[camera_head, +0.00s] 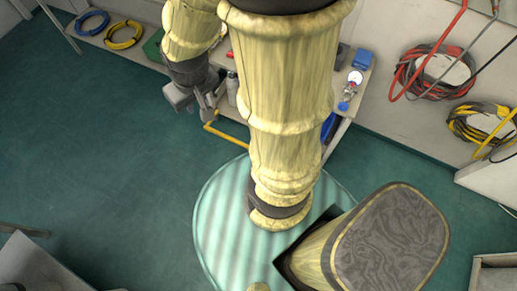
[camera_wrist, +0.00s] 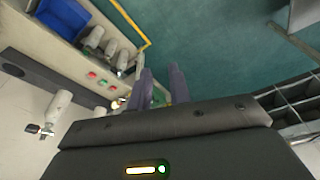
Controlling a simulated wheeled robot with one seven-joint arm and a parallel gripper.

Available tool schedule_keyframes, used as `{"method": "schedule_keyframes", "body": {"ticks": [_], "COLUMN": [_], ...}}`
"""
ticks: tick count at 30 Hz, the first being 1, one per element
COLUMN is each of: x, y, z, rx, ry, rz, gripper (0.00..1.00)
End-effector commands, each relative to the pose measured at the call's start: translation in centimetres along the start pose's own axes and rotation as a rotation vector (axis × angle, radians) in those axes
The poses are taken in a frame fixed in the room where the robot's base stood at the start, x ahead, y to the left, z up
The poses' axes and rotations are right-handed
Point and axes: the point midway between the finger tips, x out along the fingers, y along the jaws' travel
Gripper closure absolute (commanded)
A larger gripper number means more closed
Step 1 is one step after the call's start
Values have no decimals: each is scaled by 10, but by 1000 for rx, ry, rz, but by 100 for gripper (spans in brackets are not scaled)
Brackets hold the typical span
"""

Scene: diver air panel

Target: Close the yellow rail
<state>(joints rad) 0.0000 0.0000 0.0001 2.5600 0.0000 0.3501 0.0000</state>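The yellow rail (camera_head: 226,135) is a thin bent bar standing out from the front of the bench, low beside my arm in the head view. In the wrist view the yellow rail (camera_wrist: 130,20) runs from the top edge to a corner and bends back toward the bench. My gripper (camera_head: 208,112) is near the rail's left end in the head view. In the wrist view my gripper (camera_wrist: 162,75) shows two purple-grey fingers with a gap between them and nothing seen in it. The fingertips look short of the rail's corner. My arm hides part of the bench and perhaps of the rail.
The bench (camera_wrist: 60,55) carries a blue bin (camera_wrist: 65,14), several grey bottles and small red and green buttons. A gauge (camera_head: 355,77) stands on the bench at right. Red hoses (camera_head: 430,72) and yellow hoses (camera_head: 480,125) hang on the wall.

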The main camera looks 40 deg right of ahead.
Motion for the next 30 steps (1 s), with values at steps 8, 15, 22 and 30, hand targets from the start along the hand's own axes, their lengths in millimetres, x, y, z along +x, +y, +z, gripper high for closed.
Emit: {"method": "schedule_keyframes", "body": {"ticks": [8,15,22,30], "x": [28,119,218,336], "y": [1,8,18,35], "z": [-1,-5,-6,-1], "rx": [-59,-294,-568,-884], "ry": [-38,-186,-362,-583], "rz": [6,30,48,58], "gripper": [80,80,80,80]}}
